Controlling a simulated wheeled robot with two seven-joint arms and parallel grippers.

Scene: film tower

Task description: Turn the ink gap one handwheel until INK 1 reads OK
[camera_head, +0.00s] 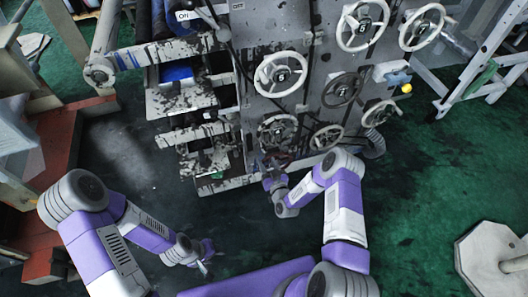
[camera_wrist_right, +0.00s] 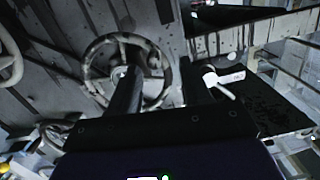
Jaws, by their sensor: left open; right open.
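Several round handwheels stand on the grey machine panel in the head view. A dark, worn handwheel (camera_head: 278,132) is low on the left side of the panel. My right gripper (camera_head: 268,166) is just below it, partly hidden by my arm. In the right wrist view a worn handwheel (camera_wrist_right: 90,62) is close ahead. My open right gripper (camera_wrist_right: 152,65) has its dark fingers over and beside the wheel, with part of the rim between them in the picture; I cannot tell if they touch it. My left gripper (camera_head: 205,260) is open and empty, low over the floor. No INK 1 reading is legible.
A pale handwheel (camera_head: 281,74) is above the dark one, and another (camera_head: 326,137) is to its right. A lever with a white knob (camera_wrist_right: 210,79) and tag is right of the wheel. A red-brown frame (camera_head: 60,150) stands at left.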

